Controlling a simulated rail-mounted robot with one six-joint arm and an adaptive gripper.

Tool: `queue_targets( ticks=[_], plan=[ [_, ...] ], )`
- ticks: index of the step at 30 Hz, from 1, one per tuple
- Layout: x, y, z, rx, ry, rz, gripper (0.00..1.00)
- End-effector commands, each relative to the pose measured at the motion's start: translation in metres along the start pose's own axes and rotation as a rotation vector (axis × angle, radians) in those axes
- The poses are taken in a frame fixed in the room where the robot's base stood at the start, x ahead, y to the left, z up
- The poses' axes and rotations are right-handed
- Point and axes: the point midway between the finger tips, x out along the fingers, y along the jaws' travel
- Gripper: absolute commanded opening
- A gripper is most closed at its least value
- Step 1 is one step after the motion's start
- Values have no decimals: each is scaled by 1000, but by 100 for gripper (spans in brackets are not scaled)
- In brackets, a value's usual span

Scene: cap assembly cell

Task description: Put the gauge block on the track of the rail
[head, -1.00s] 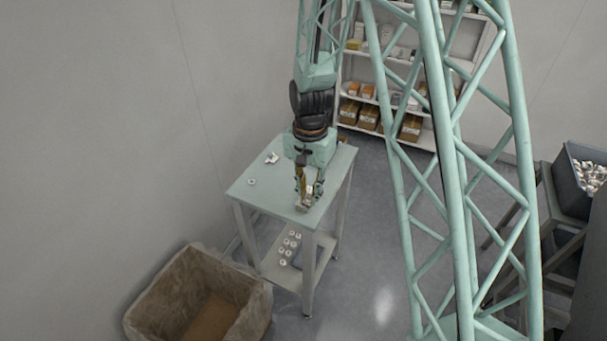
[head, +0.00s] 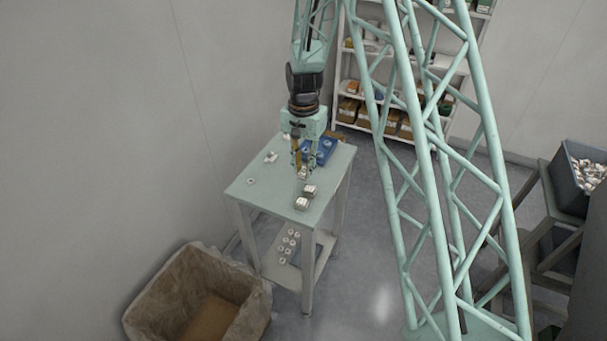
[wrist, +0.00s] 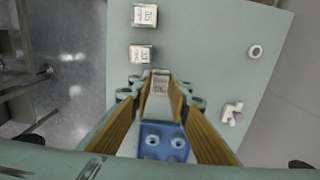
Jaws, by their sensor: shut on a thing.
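My gripper (head: 301,171) is over the table and shut on a small metallic gauge block (wrist: 160,86), which shows between the fingertips in the wrist view. In the head view this block (head: 304,174) is small and partly hidden by the fingers. Two similar marked blocks lie on the table: the front one (head: 302,203) and one just behind it (head: 309,190). They also show in the wrist view, one (wrist: 145,16) beyond the other (wrist: 141,54). A blue fixture (head: 326,147) is on the table behind the gripper; its part (wrist: 160,142) shows between the fingers. I cannot make out the rail.
The pale green table (head: 246,197) also holds a white ring (head: 250,181) and a white fitting (head: 271,157) at its left. Several white rings lie on the lower shelf. A lined bin (head: 205,295) stands at front left.

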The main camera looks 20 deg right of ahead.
Motion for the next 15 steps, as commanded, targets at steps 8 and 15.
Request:
queue_targets(
  ticks=[8,15],
  plan=[
    [0,0,0,0,1,0,2],
    [8,-4,-7,0,-1,1,2]
  ],
)
